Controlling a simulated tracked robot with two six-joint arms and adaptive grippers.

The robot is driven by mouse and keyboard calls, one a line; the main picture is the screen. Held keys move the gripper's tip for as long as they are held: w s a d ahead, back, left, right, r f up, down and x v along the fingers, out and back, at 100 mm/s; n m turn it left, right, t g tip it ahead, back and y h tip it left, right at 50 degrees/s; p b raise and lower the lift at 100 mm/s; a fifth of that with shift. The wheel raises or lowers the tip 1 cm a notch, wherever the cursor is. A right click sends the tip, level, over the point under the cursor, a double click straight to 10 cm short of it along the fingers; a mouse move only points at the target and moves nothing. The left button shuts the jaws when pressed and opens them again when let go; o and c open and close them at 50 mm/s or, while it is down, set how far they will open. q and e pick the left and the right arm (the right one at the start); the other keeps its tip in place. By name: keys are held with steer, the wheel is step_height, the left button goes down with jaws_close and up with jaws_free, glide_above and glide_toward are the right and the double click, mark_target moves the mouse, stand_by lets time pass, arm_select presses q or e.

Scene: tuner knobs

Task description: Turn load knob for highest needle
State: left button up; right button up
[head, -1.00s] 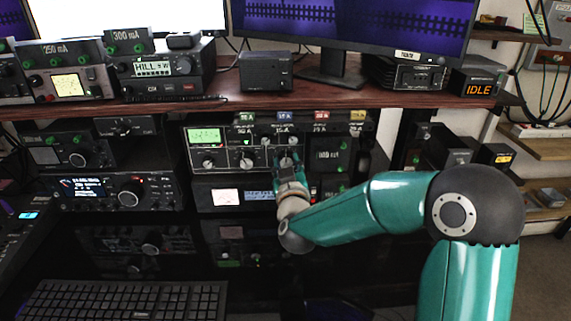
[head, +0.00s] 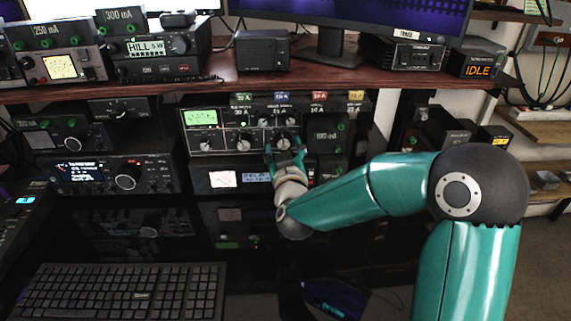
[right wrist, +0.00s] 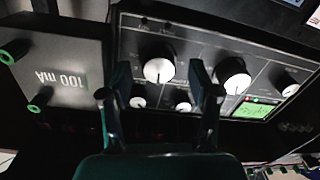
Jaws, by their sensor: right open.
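The tuner (head: 262,151) is a dark panel with silver knobs and a green-lit meter (head: 202,117), under the shelf. My right gripper (head: 285,152) is open just in front of its right-hand large knob (head: 284,141). In the right wrist view, inverted, my open gripper (right wrist: 160,78) has a finger on each side of that silver knob (right wrist: 159,70). I cannot tell whether the fingers touch it. A second large knob (right wrist: 231,76) and the green meter (right wrist: 253,110) lie to the right. The knob labels and needle are too small to read. My left gripper is out of view.
A "100 mA" box (right wrist: 56,77) with green terminals sits beside the tuner, close to one finger. Another unit with a white meter (head: 222,179) is below the tuner. The wooden shelf (head: 300,88) overhangs above. A keyboard (head: 120,292) lies at lower left.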

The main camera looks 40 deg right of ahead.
steer(key=v, duration=1)
steer(key=shift+s+a, duration=0.25)
